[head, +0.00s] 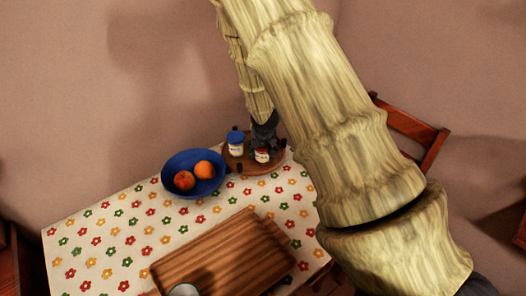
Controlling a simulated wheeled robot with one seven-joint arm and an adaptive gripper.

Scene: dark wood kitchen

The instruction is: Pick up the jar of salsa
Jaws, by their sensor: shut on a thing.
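The jar of salsa (262,156), small with a red and white label, is at the right side of a round wooden tray (247,169) at the table's back edge. My gripper (266,146) reaches down onto it from above and is shut on it. The gripper hides the jar's top. I cannot tell whether the jar still touches the tray.
A blue-lidded jar (236,144) stands close left of the salsa. A blue bowl (171,173) with two fruits is further left. A wooden board (215,255) lies in front. A chair (412,128) stands at the right. The table's left part is clear.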

